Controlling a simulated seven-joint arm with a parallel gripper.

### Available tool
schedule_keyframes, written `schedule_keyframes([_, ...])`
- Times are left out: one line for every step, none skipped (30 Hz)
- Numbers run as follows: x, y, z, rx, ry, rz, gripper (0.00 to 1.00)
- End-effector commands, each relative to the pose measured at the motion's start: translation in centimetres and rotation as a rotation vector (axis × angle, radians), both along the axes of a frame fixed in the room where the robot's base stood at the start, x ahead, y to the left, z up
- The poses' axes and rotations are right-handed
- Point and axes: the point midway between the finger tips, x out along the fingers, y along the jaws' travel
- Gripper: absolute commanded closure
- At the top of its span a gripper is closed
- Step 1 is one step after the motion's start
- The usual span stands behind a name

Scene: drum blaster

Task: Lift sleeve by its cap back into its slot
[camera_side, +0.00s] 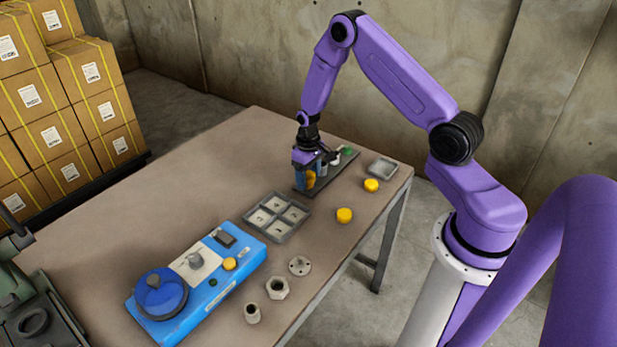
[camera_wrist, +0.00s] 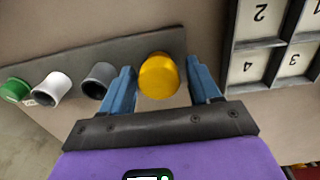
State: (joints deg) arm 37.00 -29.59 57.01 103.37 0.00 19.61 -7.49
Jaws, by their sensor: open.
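A yellow round-topped piece (camera_wrist: 158,76), perhaps the capped sleeve, is between the two blue fingers of my gripper (camera_wrist: 158,82) in the wrist view. The fingers are open, with a narrow gap showing on each side of it. In the side view the yellow piece (camera_side: 310,179) is partly hidden by my gripper (camera_side: 308,172), which is low over the near end of a dark strip (camera_side: 346,158). On that strip (camera_wrist: 120,50) a grey piece (camera_wrist: 98,80), a white one (camera_wrist: 52,88) and a green-topped one (camera_wrist: 15,90) stand in a row. Its slots are not visible.
A grey tray with numbered compartments (camera_side: 276,237) lies beside the strip; it also shows in the wrist view (camera_wrist: 232,72). Two yellow caps (camera_side: 344,215) (camera_side: 371,185) and a small grey tray (camera_side: 382,168) are nearby. A blue device (camera_side: 241,245) and metal parts (camera_side: 277,287) lie nearer. The table's left side is clear.

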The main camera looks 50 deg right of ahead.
Motion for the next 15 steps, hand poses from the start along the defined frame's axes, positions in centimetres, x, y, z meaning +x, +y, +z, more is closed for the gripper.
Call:
schedule_keyframes([-0.01, -0.03, 0.01, 0.0, 0.0, 0.0, 0.38])
schedule_keyframes([-0.01, -0.03, 0.01, 0.0, 0.0, -0.001, 0.38])
schedule_keyframes([-0.01, -0.04, 0.01, 0.0, 0.0, -0.001, 0.45])
schedule_keyframes([-0.01, -0.04, 0.01, 0.0, 0.0, -0.001, 0.55])
schedule_keyframes([-0.01, -0.04, 0.01, 0.0, 0.0, -0.001, 0.64])
schedule_keyframes([-0.01, -0.04, 0.01, 0.0, 0.0, -0.001, 0.77])
schedule_keyframes([-0.01, -0.04, 0.01, 0.0, 0.0, -0.001, 0.83])
schedule_keyframes([-0.01, -0.05, 0.01, 0.0, 0.0, -0.001, 0.83])
schedule_keyframes([-0.01, -0.05, 0.01, 0.0, 0.0, -0.001, 0.88])
schedule_keyframes([-0.01, -0.05, 0.02, 0.0, 0.0, -0.001, 0.88])
schedule_keyframes([-0.01, -0.05, 0.04, 0.0, 0.0, -0.001, 0.88])
schedule_keyframes([0.0, -0.06, 0.11, 0.0, 0.0, -0.001, 0.88])
schedule_keyframes([0.01, -0.06, 0.19, 0.0, -0.001, -0.001, 0.88])
schedule_keyframes([0.01, -0.06, 0.3, 0.0, -0.001, -0.001, 0.88])
schedule_keyframes([0.02, -0.06, 0.47, 0.0, -0.001, -0.001, 0.88])
